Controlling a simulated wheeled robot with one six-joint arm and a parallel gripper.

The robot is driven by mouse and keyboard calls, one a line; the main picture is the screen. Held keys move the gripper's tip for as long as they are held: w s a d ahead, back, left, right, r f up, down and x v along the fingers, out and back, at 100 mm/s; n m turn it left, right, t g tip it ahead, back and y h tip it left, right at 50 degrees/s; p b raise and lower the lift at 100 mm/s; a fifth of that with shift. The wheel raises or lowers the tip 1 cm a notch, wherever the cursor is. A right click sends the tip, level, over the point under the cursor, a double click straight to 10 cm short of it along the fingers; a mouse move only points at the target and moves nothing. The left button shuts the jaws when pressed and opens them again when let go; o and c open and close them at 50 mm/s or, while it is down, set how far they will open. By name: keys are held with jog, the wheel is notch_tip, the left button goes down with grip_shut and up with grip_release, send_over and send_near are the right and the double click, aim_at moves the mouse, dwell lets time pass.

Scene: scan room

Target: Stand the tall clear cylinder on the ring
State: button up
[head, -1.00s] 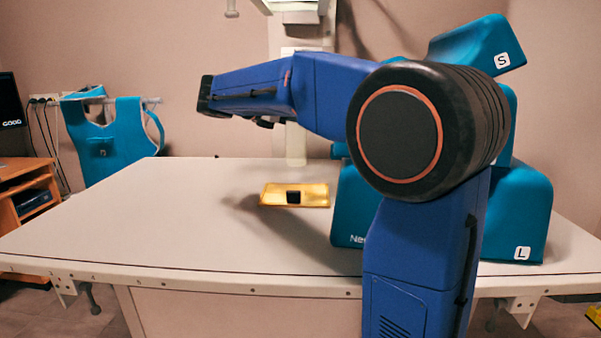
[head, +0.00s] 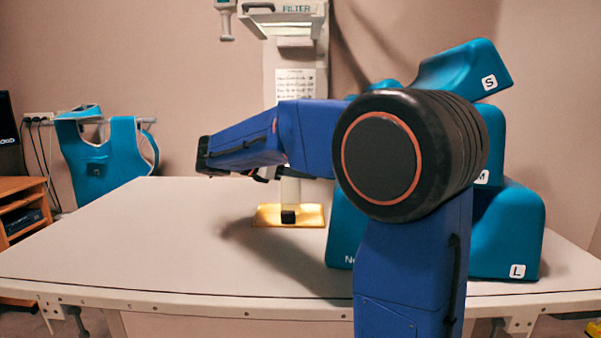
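The tall clear cylinder (head: 290,191) shows in the head view as a pale upright column below my arm. Its top is hidden behind the blue arm link. Its lower end shows just at the back part of a yellow tray (head: 311,215); I cannot tell whether it touches. I cannot make out the ring. My gripper's fingers are hidden behind my arm, but the cylinder has moved down along with the arm, so it is held.
Teal positioning wedges (head: 507,235) marked S, M and L are stacked at the right, close behind my arm. The left of the white table (head: 130,240) is clear. A teal apron (head: 100,160) hangs at the back left.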

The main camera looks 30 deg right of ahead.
jog(key=o, duration=1.6)
jog(key=shift+f, duration=0.1)
jog(key=shift+o, duration=0.2)
jog(key=v, duration=1.2)
jog(key=shift+s, duration=0.1)
